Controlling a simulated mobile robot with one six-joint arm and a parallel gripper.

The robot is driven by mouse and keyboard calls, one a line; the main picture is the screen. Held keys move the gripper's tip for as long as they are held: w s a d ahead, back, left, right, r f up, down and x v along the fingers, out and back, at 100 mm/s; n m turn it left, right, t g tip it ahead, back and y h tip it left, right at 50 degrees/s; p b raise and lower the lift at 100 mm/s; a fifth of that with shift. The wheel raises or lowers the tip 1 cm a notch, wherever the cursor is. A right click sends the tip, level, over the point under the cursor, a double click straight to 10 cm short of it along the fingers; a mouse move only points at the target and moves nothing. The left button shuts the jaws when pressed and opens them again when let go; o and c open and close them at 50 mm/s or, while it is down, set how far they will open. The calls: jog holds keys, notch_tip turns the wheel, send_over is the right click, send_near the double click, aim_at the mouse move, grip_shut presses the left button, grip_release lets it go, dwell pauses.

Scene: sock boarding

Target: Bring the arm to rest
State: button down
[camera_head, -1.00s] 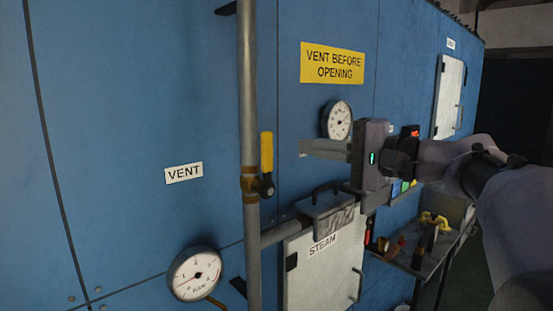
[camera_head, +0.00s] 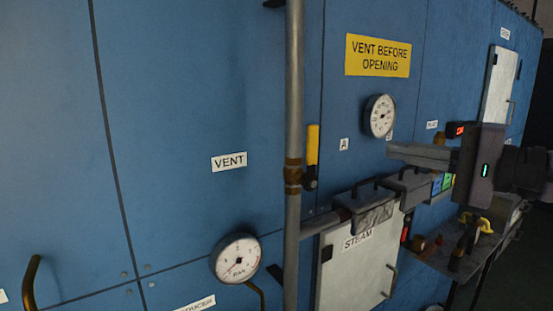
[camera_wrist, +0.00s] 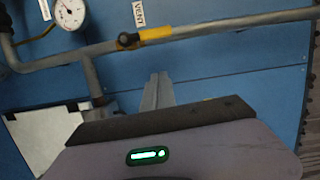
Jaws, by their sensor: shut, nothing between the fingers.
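My gripper (camera_head: 392,153) is at the right of the head view, in front of the blue machine wall (camera_head: 180,90). Its fingers point left and are together, with nothing between them. In the wrist view the shut fingers (camera_wrist: 157,85) stand in front of the blue wall, below a pipe. The gripper looks apart from the wall and its fittings, though the exact gap cannot be told. Most of my arm is outside the head view on the right.
A vertical pipe (camera_head: 293,90) carries a yellow valve handle (camera_head: 312,145). A gauge (camera_head: 379,116) is on the wall behind the gripper. A white STEAM door (camera_head: 350,275) is below, and a shelf with tools (camera_head: 455,262) is at lower right.

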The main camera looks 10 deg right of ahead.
jog(key=s+a+f+n+g+h, duration=0.1)
jog(key=s+a+f+g+h, duration=0.2)
jog(key=a+f, duration=0.7)
jog(key=s+a+f+n+g, duration=0.1)
jog(key=s+a+f+g, duration=0.3)
jog(key=a+f, duration=0.55)
jog(key=s+a+f+n+g+h, duration=0.1)
jog(key=s+f+n+g+h, duration=0.1)
jog(key=s+f+n+h, duration=0.2)
jog(key=s+f+h, duration=0.1)
jog(key=s+f, duration=0.2)
jog(key=f, duration=0.4)
jog(key=shift+s+a+f, duration=0.2)
jog(key=shift+s+f, duration=0.05)
jog(key=shift+s, duration=0.05)
